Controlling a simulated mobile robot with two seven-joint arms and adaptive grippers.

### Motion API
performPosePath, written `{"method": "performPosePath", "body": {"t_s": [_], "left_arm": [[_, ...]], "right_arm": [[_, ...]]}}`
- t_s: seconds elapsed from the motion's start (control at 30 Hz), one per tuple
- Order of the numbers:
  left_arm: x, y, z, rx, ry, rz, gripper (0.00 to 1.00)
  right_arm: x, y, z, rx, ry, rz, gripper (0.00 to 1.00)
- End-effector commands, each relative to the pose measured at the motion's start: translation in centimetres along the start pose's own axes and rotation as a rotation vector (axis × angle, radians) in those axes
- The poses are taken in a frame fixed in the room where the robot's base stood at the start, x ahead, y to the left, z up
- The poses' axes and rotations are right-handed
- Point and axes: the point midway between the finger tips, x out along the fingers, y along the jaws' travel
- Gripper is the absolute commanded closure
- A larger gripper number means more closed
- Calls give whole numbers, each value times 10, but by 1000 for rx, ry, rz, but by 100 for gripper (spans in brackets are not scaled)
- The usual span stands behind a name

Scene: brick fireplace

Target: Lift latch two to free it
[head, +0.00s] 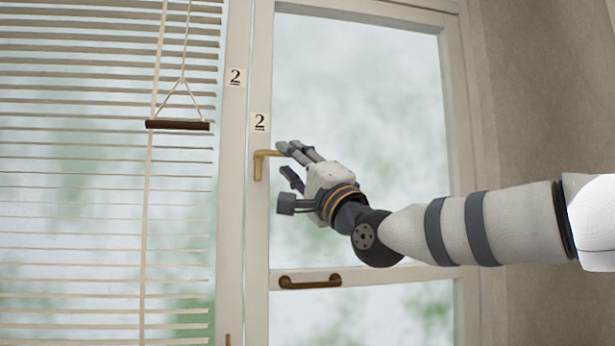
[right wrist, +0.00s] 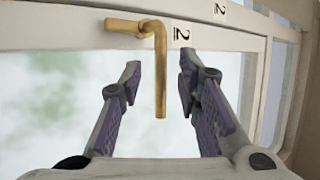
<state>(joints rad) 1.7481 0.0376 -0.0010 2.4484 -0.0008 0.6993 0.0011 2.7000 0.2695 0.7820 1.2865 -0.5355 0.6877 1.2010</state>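Latch two is a brass L-shaped handle (head: 262,161) on the window frame, just below a label "2" (head: 260,122). In the right wrist view the brass latch (right wrist: 160,70) has its long arm reaching between the fingers. My right gripper (head: 285,165) is at the latch in the head view, with its upper finger close to the handle's arm. In the right wrist view the right gripper (right wrist: 160,85) is open, with a finger on each side of the latch arm and visible gaps. Whether the upper finger touches it I cannot tell. My left gripper is out of view.
A slatted blind (head: 80,180) with a dark pull bar (head: 178,125) on cords hangs to the left. A second "2" label (head: 235,77) is on the frame. A brass pull handle (head: 310,282) sits on the lower window rail. The wall (head: 540,100) is at the right.

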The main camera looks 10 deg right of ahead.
Motion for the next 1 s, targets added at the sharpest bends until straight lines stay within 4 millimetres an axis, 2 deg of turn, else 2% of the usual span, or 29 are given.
{"method": "performPosePath", "body": {"t_s": [0.2,0.4,1.0], "left_arm": [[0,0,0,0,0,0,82],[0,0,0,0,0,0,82],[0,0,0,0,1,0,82]], "right_arm": [[-52,0,-1,2,2,2,69],[-80,0,0,1,1,1,69],[-83,0,0,0,0,0,69]]}}
